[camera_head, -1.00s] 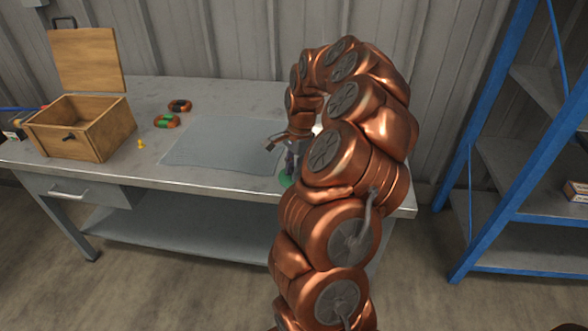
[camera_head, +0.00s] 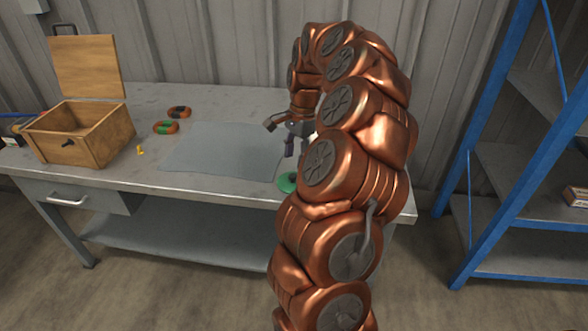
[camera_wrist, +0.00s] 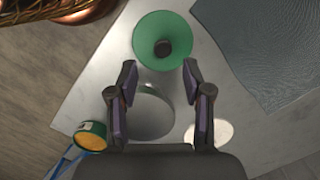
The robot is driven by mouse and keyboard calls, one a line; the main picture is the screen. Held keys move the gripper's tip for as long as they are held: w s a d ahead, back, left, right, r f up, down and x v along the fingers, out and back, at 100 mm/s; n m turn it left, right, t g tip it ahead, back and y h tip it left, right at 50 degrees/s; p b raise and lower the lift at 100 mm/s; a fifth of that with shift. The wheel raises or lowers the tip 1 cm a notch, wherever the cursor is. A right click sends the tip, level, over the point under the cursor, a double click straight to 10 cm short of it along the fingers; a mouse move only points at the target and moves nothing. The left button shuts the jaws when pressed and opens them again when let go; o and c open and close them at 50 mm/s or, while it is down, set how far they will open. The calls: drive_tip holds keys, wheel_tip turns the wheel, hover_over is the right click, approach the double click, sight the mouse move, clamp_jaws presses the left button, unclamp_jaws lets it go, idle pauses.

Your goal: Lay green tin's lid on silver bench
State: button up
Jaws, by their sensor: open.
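The green lid (camera_head: 287,183), a disc with a dark round knob, lies on the silver bench (camera_head: 236,188) near its front edge. In the wrist view the lid (camera_wrist: 145,50) is just beyond my fingertips, apart from them. My gripper (camera_wrist: 160,76) is open and empty. In the head view my gripper (camera_head: 290,147) is above the lid, partly hidden by my arm. A round grey metallic shape (camera_wrist: 152,112) shows between my fingers; I cannot tell whether it is an open tin.
A blue-grey mat (camera_head: 222,150) lies left of the lid. A white disc (camera_wrist: 208,132) and a green cup-like thing with orange inside (camera_wrist: 91,134) are close to my gripper. A wooden box (camera_head: 80,134) stands at left; a blue shelf (camera_head: 515,160) at right.

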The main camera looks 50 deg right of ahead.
wheel_tip(320, 180, up, 5)
drive_tip(key=s+a+r+n+g, duration=0.15)
drive_tip(key=a+n, duration=0.35)
drive_tip(key=a, duration=0.6)
drive_tip(key=s+a+r+n+t, duration=0.1)
drive_tip(key=s+a+r+n, duration=0.1)
drive_tip(key=a+n, duration=0.65)
drive_tip(key=s+a+f+n+g, duration=0.1)
drive_tip(key=s+a+f+n, duration=0.2)
drive_tip(key=s+a, duration=0.4)
drive_tip(key=s+a+f+n+g+h, duration=0.1)
drive_tip(key=s+a+f+n, duration=0.2)
drive_tip(key=s, duration=1.1)
drive_tip(key=a+f, duration=0.1)
drive_tip(key=a, duration=0.2)
drive_tip(key=shift+a+f+h, duration=0.3)
drive_tip(key=shift+a+f, duration=0.05)
drive_tip(key=shift+a, duration=0.05)
drive_tip(key=shift+n, duration=0.25)
